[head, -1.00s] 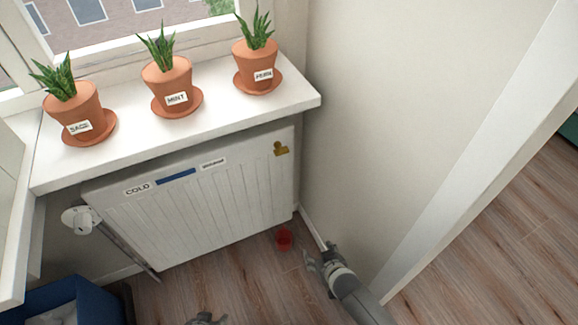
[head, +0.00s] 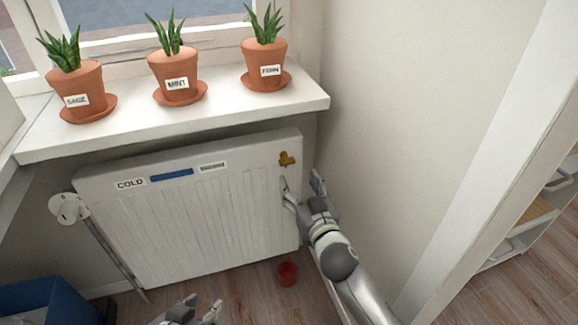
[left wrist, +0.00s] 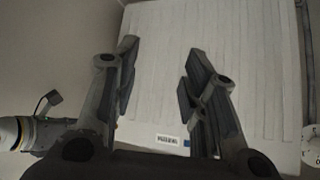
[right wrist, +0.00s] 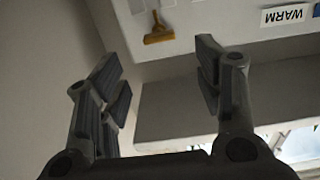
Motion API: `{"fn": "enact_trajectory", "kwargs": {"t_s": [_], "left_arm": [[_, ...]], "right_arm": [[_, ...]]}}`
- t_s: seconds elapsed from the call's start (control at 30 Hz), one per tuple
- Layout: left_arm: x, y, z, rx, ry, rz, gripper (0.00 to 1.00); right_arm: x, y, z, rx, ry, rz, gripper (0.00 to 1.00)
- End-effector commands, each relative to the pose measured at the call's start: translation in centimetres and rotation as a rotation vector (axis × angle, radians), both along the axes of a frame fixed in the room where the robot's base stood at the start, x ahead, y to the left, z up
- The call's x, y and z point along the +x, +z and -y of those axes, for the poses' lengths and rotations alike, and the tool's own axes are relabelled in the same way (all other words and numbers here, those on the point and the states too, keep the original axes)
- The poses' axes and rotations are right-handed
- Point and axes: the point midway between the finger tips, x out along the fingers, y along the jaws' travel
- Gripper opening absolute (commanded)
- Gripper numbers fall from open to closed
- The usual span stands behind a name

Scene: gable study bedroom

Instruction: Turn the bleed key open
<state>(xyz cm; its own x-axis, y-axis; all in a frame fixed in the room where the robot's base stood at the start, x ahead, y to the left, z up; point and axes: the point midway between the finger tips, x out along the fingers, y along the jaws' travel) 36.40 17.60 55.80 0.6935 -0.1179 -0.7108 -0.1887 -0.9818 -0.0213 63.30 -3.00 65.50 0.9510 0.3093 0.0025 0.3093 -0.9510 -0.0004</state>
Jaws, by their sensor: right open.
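The brass-coloured bleed key (head: 287,159) sits at the upper right of the white radiator (head: 200,225). In the right wrist view the key (right wrist: 158,32) shows near the top, beyond and between my fingertips. My right gripper (head: 301,186) is open and empty, just below the key at the radiator's right end, and apart from it. My left gripper (head: 204,304) is low at the bottom edge, in front of the radiator. In the left wrist view its fingers (left wrist: 161,60) are open and empty, facing the radiator panel.
A red cup (head: 288,273) stands on the floor below the radiator's right end. The sill (head: 130,137) overhangs the radiator and bears potted plants. The wall (head: 400,110) is close on the right. A valve (head: 68,208) is at the left; a blue bin (head: 45,300) is lower left.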

Motion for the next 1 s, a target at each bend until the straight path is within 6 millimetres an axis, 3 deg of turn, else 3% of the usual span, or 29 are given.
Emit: {"fn": "enact_trajectory", "kwargs": {"t_s": [0.27,0.6,1.0], "left_arm": [[3.0,2.3,1.2,-0.042,-0.014,0.188,0.4],[6.1,6.8,2.6,-0.106,-0.033,0.46,0.4],[7.3,10.4,3.5,-0.153,-0.044,0.65,0.4]], "right_arm": [[3.4,-0.1,-1.1,-0.001,0.0,0.0,0.61],[7.3,-0.1,-2.4,-0.002,0.0,0.001,0.61],[9.6,-0.1,-3.1,-0.001,0.0,-0.002,0.61]]}}
